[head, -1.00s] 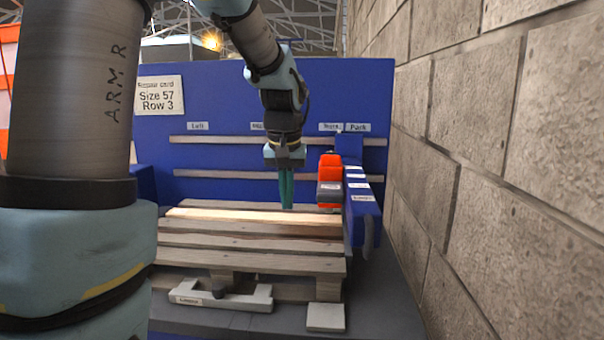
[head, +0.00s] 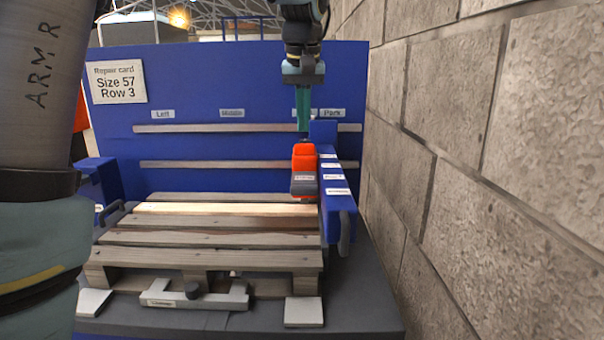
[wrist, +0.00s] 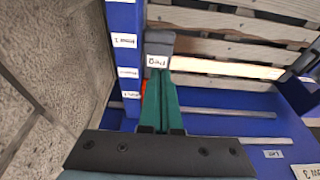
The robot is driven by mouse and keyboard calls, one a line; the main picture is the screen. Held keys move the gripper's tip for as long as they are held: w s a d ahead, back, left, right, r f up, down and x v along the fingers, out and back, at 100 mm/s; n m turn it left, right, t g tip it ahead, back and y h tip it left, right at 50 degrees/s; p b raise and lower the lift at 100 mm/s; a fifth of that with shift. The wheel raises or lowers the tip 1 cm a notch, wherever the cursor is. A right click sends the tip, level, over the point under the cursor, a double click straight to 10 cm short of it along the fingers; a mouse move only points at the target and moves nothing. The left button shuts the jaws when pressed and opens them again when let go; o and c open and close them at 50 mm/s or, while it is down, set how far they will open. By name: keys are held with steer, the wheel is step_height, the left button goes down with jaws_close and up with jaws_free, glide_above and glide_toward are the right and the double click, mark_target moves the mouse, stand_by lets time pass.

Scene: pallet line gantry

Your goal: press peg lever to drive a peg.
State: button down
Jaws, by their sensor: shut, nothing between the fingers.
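An orange-red tool head (head: 304,155) hangs at the right end of the pallet, beside a blue arm. A dark grey block (head: 303,184) with a white label sits at its lower front, probably the peg lever; its label is too small to read surely. The grey block also shows in the wrist view (wrist: 158,45). My gripper (head: 303,128) is shut and empty, its green fingers pointing down above and behind the orange head. In the wrist view the fingertips (wrist: 160,76) overlap the block's near edge; I cannot tell whether they touch. No peg can be made out.
A wooden pallet (head: 200,239) with one paler board (head: 225,210) lies on the bench. The labelled blue arm (head: 340,200) stands right of the head, near a block wall (head: 470,150).

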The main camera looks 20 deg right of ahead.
steer(key=p, duration=0.4)
glide_above(303, 195)
steer(key=x, duration=0.4)
steer(key=s+x, duration=0.1)
steer(key=x, duration=0.3)
steer(key=s+a+x, duration=0.1)
steer(key=x, duration=0.4)
steer(key=shift+s+f, duration=0.15)
steer(key=shift+f, duration=0.25)
steer(key=f+b, duration=0.1)
steer(key=b, duration=0.2)
steer(key=shift+s+f, duration=0.15)
steer(key=shift+f, duration=0.05)
steer(key=f+t+b, duration=0.1)
steer(key=b, duration=0.3)
steer(key=f+t+h+b, duration=0.1)
steer(key=b, duration=0.4)
steer(key=shift+s+a+f, duration=0.1)
steer(key=shift+s+f, duration=0.2)
steer(key=shift+f, duration=0.1)
steer(key=shift+f+b, duration=0.55)
steer(key=shift+b, duration=0.45)
steer(key=shift+r, duration=0.15)
